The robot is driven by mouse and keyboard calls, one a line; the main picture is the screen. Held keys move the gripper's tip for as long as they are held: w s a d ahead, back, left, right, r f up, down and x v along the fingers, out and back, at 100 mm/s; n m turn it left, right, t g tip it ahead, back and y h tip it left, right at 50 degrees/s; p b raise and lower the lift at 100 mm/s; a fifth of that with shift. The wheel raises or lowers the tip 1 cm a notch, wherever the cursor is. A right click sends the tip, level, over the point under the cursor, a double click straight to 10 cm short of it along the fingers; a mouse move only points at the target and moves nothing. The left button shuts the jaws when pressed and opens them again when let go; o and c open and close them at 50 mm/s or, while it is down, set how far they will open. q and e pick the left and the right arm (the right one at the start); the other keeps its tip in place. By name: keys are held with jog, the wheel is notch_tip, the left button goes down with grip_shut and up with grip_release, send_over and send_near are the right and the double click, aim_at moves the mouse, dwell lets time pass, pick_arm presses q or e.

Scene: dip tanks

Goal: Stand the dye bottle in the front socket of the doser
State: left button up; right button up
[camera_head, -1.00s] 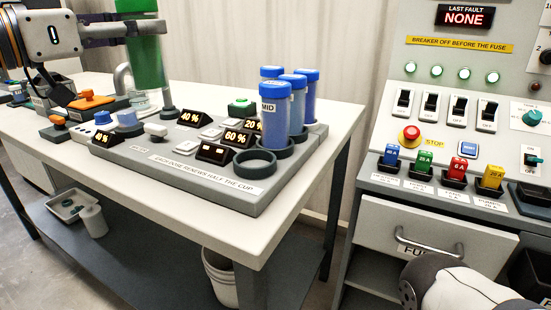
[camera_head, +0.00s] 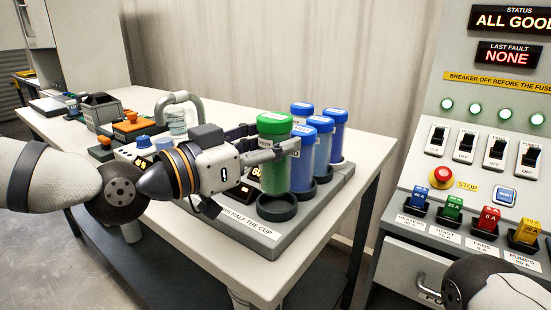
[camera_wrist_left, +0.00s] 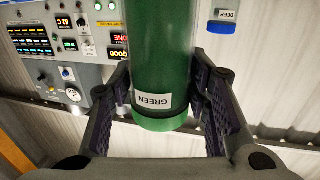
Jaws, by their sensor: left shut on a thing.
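The green dye bottle (camera_head: 274,176) is upright, with a brighter green cap. My left gripper (camera_head: 272,148) is shut on it, near the cap. The wrist view shows the bottle (camera_wrist_left: 160,55) between both fingers (camera_wrist_left: 163,80), with a label reading GREEN. The front socket of the doser (camera_head: 277,212) is a dark round ring at the near end of the grey base. The bottle's lower end appears just above and behind the ring's front rim; I cannot tell whether it is inside. My right gripper is not in view.
Several blue bottles (camera_head: 322,150) stand in sockets close behind and right of the green one. Lit displays and buttons on the doser are partly hidden by my left arm. The breaker panel (camera_head: 480,125) is at right.

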aim_at(266, 169)
pick_arm(q)
jog(key=f, duration=0.4)
jog(key=shift+s+d+f, duration=0.1)
jog(key=shift+s+d, duration=0.2)
jog(key=shift+s, duration=0.05)
grip_shut()
jog(key=o, duration=1)
grip_release()
jog(key=shift+f, duration=0.1)
jog(key=o, duration=0.3)
jog(key=shift+w, duration=0.15)
jog(key=shift+r, duration=0.25)
